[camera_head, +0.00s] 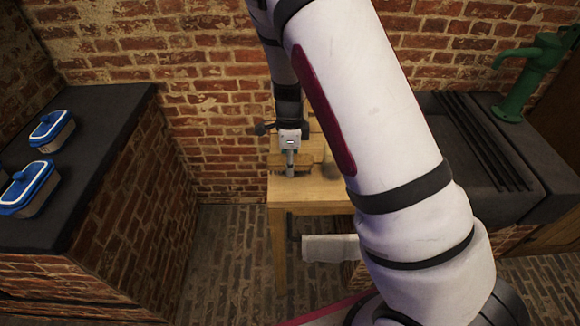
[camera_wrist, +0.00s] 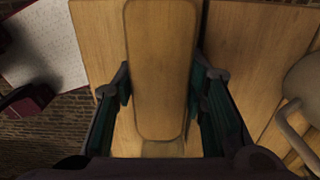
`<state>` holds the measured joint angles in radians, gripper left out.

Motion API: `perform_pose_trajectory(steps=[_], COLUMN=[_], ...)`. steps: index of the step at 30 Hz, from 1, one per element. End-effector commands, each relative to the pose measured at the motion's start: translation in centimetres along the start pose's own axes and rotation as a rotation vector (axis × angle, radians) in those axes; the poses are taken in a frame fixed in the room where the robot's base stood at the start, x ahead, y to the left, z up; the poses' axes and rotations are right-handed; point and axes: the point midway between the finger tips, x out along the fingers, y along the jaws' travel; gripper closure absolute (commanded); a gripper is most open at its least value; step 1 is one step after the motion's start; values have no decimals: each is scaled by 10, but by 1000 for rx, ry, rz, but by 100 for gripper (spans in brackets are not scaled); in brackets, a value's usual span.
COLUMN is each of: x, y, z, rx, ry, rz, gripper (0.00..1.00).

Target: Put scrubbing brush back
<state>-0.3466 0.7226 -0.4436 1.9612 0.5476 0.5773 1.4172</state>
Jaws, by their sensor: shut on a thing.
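The scrubbing brush shows in the wrist view as a long wooden block (camera_wrist: 162,70) with rounded ends, between the two fingers. My gripper (camera_wrist: 162,92) is shut on it, with one finger against each long side. In the head view my gripper (camera_head: 290,170) is over the small wooden table (camera_head: 310,196), and the brush (camera_head: 275,160) shows only in part behind the fingers. The brush's underside is hidden, and I cannot tell whether it touches the table.
Two blue-lidded containers (camera_head: 50,130) (camera_head: 28,188) stand on the dark counter (camera_head: 95,110) at left. A dark sink (camera_head: 480,150) with a green pump (camera_head: 530,75) is at right. A white cloth (camera_head: 330,248) hangs below the table. A pale handled vessel (camera_wrist: 305,85) stands right of the brush.

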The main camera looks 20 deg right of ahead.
Motion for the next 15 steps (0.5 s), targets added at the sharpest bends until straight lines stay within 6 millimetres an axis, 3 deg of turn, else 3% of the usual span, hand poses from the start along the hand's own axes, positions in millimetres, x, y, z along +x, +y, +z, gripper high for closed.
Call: perform_pose_trajectory(steps=[5,15], x=[22,25], y=[0,0], z=[-1,0], rx=[0,0], ry=[1,0], rz=[1,0], gripper=[96,96])
